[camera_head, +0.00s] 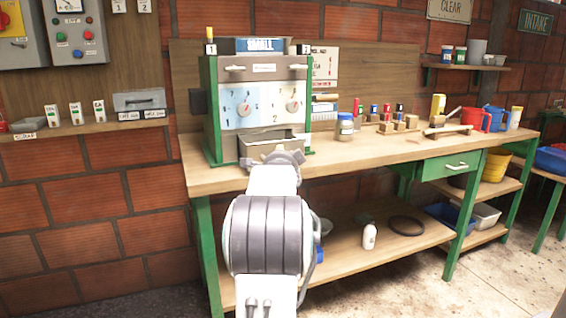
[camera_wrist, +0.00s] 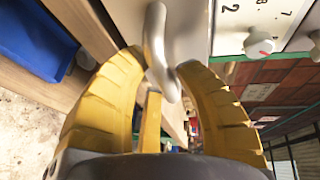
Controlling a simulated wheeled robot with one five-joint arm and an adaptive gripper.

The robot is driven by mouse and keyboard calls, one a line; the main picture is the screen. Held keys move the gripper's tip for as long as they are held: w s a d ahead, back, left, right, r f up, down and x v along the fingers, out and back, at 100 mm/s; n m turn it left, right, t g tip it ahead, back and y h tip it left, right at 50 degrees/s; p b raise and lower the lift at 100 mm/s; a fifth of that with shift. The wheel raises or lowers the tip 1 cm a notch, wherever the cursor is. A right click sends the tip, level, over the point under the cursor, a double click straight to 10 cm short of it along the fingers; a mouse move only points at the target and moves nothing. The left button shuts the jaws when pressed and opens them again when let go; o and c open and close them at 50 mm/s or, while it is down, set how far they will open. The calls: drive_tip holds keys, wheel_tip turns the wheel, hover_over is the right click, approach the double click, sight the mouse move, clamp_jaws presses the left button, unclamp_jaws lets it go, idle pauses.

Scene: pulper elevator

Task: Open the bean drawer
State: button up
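The green-framed machine (camera_head: 262,105) stands on the bench with two dials on its front. At its base is a grey metal drawer (camera_head: 249,146), mostly behind my gripper. In the wrist view a grey front (camera_wrist: 185,28) carries a curved metal handle (camera_wrist: 157,50), close to the dial panel. My gripper (camera_head: 277,154) is in front of the base drawer. Its two yellow fingers (camera_wrist: 160,68) stand on either side of the handle, with some gap showing between the tips. Whether either finger touches the handle is unclear. No lettering on the drawer is readable.
The bench (camera_head: 400,150) holds a jar (camera_head: 345,128), small bottles, and red and blue jugs to the right. A green bench drawer (camera_head: 440,168) is at the right. Two small handles (camera_head: 235,69) sit high on the machine. A control box (camera_head: 75,35) hangs on the left wall.

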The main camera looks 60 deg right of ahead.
drive_tip(key=o, duration=0.4)
drive_tip(key=shift+c, duration=0.2)
drive_tip(key=shift+s, duration=0.1)
drive_tip(key=v, duration=1.2)
drive_tip(key=shift+r, duration=0.1)
